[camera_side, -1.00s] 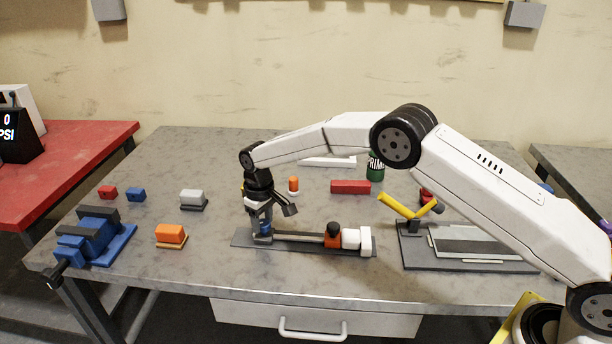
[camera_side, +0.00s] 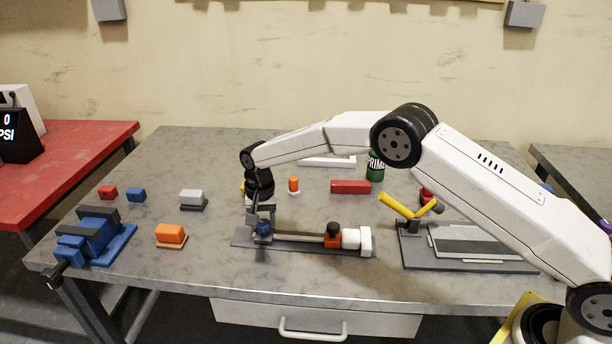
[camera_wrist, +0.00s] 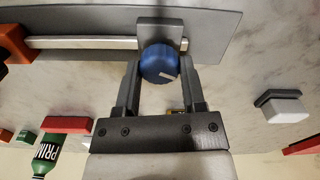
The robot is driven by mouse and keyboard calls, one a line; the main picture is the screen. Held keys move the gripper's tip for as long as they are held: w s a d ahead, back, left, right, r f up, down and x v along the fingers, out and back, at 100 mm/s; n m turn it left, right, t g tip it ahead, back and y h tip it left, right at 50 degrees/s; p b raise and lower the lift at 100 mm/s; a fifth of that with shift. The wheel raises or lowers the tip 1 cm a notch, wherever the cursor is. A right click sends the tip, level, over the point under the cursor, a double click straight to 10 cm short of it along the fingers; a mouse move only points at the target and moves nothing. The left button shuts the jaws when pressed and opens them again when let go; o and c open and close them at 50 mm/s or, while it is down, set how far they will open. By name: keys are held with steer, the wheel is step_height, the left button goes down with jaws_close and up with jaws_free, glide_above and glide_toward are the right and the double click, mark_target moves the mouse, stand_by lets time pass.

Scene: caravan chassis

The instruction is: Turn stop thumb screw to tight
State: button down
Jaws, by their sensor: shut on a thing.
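The stop thumb screw is a blue round knob with a white mark on its top. In the wrist view the knob (camera_wrist: 158,62) sits between my two fingers, against a grey stop block (camera_wrist: 172,32) on the rail plate. My gripper (camera_wrist: 160,72) is shut on the knob, one finger on each side. The white mark points to the lower right in that view. In the side view my gripper (camera_side: 262,222) points down at the left end of the dark rail plate (camera_side: 300,250), and the blue knob (camera_side: 263,228) shows partly between the fingers.
The plate also carries an orange block (camera_side: 332,241) with a black knob and a white piece (camera_side: 351,239). A blue vise (camera_side: 98,238) and an orange block (camera_side: 171,234) lie left. A fixture with a yellow lever (camera_side: 396,205) stands right.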

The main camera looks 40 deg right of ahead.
mark_target(264, 222)
steer(key=shift+m, duration=0.6)
steer(key=shift+c, duration=0.9)
jaws_free()
steer(key=shift+r, duration=0.1)
steer(key=shift+r, duration=3.85)
steer(key=shift+d, duration=0.1)
